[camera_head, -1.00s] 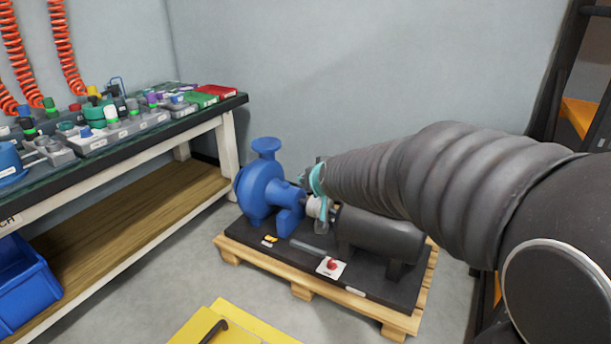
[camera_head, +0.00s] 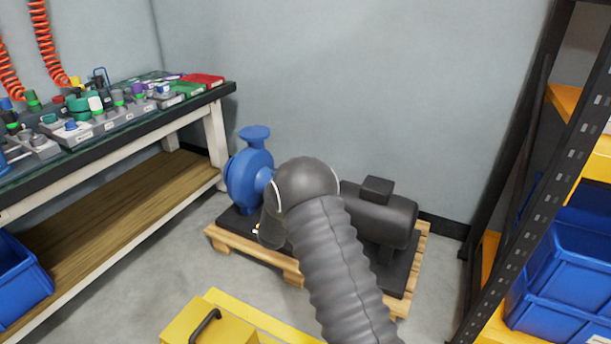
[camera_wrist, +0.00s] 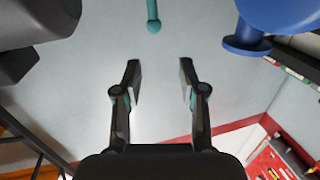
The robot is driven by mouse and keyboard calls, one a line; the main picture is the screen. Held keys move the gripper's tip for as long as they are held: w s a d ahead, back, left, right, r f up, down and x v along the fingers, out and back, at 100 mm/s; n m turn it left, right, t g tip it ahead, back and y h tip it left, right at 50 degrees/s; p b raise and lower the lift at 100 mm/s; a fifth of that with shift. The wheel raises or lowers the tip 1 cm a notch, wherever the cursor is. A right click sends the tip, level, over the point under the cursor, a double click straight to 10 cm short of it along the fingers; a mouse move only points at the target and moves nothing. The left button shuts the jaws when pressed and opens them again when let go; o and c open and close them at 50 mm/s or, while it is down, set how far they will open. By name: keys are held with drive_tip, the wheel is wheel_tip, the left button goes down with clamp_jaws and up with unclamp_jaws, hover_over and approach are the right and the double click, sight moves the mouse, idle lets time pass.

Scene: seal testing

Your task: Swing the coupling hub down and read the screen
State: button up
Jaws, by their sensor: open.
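The blue pump (camera_head: 247,178) stands on a pallet in the head view, with a dark motor (camera_head: 378,215) to its right. My arm covers the space between them, so the coupling hub cannot be made out there. My gripper (camera_wrist: 160,82) is open and empty in the wrist view. A teal rod with a rounded end (camera_wrist: 153,24) lies beyond the fingertips, apart from them. I cannot tell whether it belongs to the hub. The blue pump flange (camera_wrist: 246,42) is at the upper right, and dark motor parts (camera_wrist: 35,25) are at the upper left. No screen can be made out.
A workbench (camera_head: 130,128) with several fittings stands at the left. A yellow case (camera_head: 208,325) with a dark handle is at the front. A shelf rack (camera_head: 545,160) with blue bins (camera_head: 560,262) stands at the right. Some floor is free left of the pallet (camera_head: 250,255).

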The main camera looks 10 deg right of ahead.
drive_tip(key=shift+h, duration=0.5)
drive_tip(key=x, duration=0.4)
drive_tip(key=f+x, duration=0.1)
drive_tip(key=x, duration=0.4)
drive_tip(key=f+x, duration=0.1)
drive_tip(key=x, duration=0.3)
drive_tip(key=shift+w+d+f+b, duration=0.1)
drive_tip(key=shift+w+d+b, duration=0.15)
drive_tip(key=shift+b, duration=0.1)
clamp_jaws()
